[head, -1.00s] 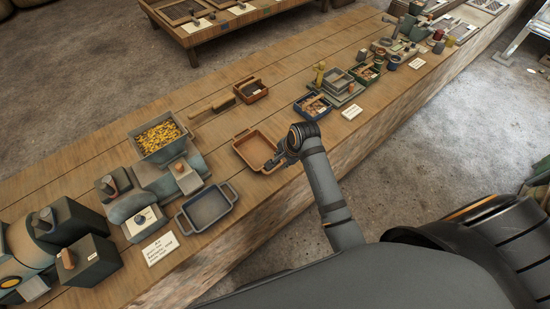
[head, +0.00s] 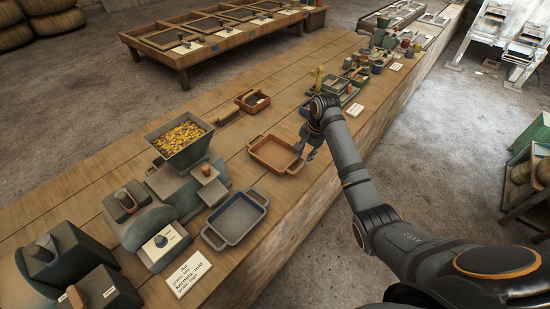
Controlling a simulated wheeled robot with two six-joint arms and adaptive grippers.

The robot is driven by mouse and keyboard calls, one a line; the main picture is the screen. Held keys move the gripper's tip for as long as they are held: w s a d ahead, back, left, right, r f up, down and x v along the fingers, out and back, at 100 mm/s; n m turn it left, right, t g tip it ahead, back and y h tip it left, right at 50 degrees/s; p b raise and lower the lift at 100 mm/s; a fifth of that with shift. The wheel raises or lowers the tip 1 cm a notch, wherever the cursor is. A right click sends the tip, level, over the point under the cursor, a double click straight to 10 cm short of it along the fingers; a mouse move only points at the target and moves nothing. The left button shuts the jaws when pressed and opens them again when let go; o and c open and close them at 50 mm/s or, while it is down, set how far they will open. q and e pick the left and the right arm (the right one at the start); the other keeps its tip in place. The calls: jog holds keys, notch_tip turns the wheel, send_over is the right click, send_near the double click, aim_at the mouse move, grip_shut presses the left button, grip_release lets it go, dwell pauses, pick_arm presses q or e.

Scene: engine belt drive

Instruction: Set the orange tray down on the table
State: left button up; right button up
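The orange tray (head: 272,155) is a shallow, empty, rectangular tray with a handle at each end. It appears to rest flat on the wooden table (head: 215,278), near the table's right edge. My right gripper (head: 312,153) points down just beside the tray's right end. Its fingers look spread, with nothing seen between them. It seems to be clear of the tray's handle, though the gap is small. My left gripper is not in view.
A grey-blue tray (head: 237,219) lies nearer, beside a mill with a hopper (head: 179,140) of yellow kernels. A small reddish tray (head: 252,102) stands behind the orange one. Beyond my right gripper are several small trays and a white card (head: 354,110).

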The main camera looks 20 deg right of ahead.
aim_at(299, 168)
jog(key=shift+w+a+f, duration=0.1)
jog(key=shift+a+f, duration=0.2)
jog(key=shift+f, duration=0.45)
jog(key=f, duration=0.5)
jog(key=shift+w+a, duration=0.15)
jog(key=shift+a, duration=0.25)
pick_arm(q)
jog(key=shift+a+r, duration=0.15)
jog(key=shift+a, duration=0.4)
pick_arm(e)
grip_shut()
